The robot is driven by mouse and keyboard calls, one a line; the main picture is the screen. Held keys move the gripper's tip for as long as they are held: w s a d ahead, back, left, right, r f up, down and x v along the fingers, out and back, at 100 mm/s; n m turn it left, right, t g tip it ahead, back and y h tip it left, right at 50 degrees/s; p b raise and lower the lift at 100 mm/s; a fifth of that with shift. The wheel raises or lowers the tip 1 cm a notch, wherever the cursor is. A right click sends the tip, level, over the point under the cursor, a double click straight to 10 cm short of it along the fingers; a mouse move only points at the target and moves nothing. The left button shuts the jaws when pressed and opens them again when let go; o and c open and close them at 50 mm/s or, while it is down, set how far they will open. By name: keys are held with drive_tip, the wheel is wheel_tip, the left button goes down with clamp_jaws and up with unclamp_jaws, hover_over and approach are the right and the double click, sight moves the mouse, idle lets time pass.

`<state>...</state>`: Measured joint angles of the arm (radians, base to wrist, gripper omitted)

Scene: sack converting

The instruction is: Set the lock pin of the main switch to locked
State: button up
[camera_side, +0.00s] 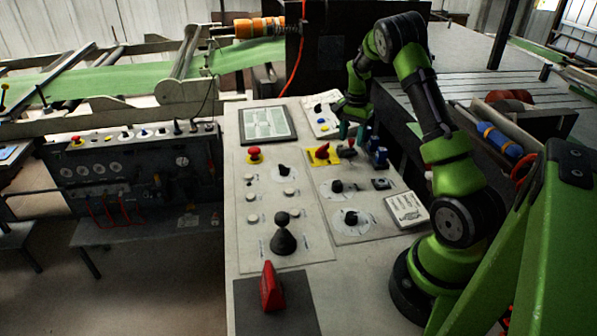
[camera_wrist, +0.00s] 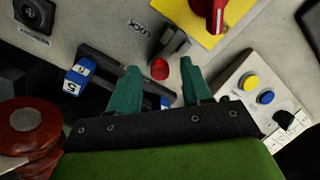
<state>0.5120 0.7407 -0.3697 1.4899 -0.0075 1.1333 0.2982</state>
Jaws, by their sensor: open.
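The main switch is a red handle on a yellow plate (camera_side: 334,158); in the wrist view the red handle (camera_wrist: 211,10) is at the top edge. Beside the plate is the lock pin, with a red tip (camera_wrist: 160,69) and a dark grey block (camera_wrist: 172,44) behind it. The word LOCK is printed left of the block. My gripper (camera_wrist: 161,77) is open, its teal fingertips on either side of the red tip with gaps showing. In the side view my gripper (camera_side: 350,131) is above the panel's far right part. How far the pin is pushed in cannot be told.
Blue numbered blocks (camera_wrist: 76,79) on a dark bar are close left of my fingers. A small box (camera_wrist: 252,88) with yellow and blue buttons stands right of them. Nearer on the panel are several knobs, a black cone lever (camera_side: 284,241) and a red lever (camera_side: 270,286).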

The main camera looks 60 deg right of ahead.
sight(341, 148)
drive_tip(key=shift+f, duration=0.1)
clamp_jaws()
idle(0.3)
drive_tip(key=shift+w+a, duration=1.2)
drive_tip(key=shift+c, duration=1.1)
unclamp_jaws()
drive_tip(key=shift+o, duration=1.1)
wheel_tip(341, 148, up, 17)
